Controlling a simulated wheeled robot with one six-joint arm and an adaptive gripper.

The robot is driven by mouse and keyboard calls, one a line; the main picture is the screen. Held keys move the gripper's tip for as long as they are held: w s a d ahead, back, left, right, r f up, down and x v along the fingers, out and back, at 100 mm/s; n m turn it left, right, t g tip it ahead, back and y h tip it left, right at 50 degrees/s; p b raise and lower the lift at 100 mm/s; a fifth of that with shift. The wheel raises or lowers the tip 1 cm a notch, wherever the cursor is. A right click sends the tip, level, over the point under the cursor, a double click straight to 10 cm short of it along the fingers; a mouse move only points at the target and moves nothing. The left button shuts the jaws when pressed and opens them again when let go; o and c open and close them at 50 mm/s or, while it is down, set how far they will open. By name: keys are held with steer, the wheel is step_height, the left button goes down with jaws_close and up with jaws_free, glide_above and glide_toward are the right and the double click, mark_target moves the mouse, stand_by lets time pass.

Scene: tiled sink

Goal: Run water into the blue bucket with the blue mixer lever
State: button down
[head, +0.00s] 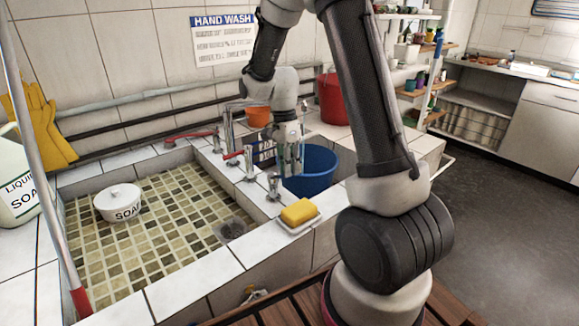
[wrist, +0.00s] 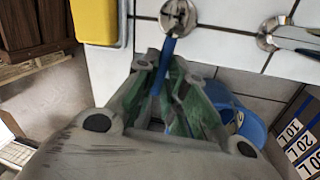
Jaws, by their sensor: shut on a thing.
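The blue bucket (head: 318,182) stands right of the row of taps in the head view, partly behind my gripper (head: 291,160). Part of the bucket (wrist: 250,124) also shows in the wrist view, beyond my fingers. The blue mixer lever (wrist: 167,50) runs from a round chrome tap body (wrist: 178,16) down between my fingers. My gripper (wrist: 162,75) is shut on this lever. In the head view the lever is hidden or too small to make out. I cannot see water in the bucket.
A yellow sponge (head: 299,211) lies on a dish at the sink's front edge. Red-handled taps (head: 190,136) stand left of my gripper. A tiled basin holds a white soap bowl (head: 118,203). A red bucket (head: 333,97) and an orange pot (head: 257,116) stand behind.

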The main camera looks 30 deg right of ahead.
steer(key=shift+w+a+n, duration=0.1)
steer(key=shift+w+n, duration=0.5)
steer(key=shift+n, duration=0.6)
steer(key=c, duration=1.5)
jaws_free()
steer(key=r, duration=0.4)
steer(key=w+r, duration=0.1)
steer(key=r, duration=0.3)
steer(key=w+r, duration=0.1)
steer(key=r, duration=0.3)
steer(key=shift+w+a, duration=0.15)
steer(key=shift+a, duration=0.1)
steer(key=shift+f, duration=0.1)
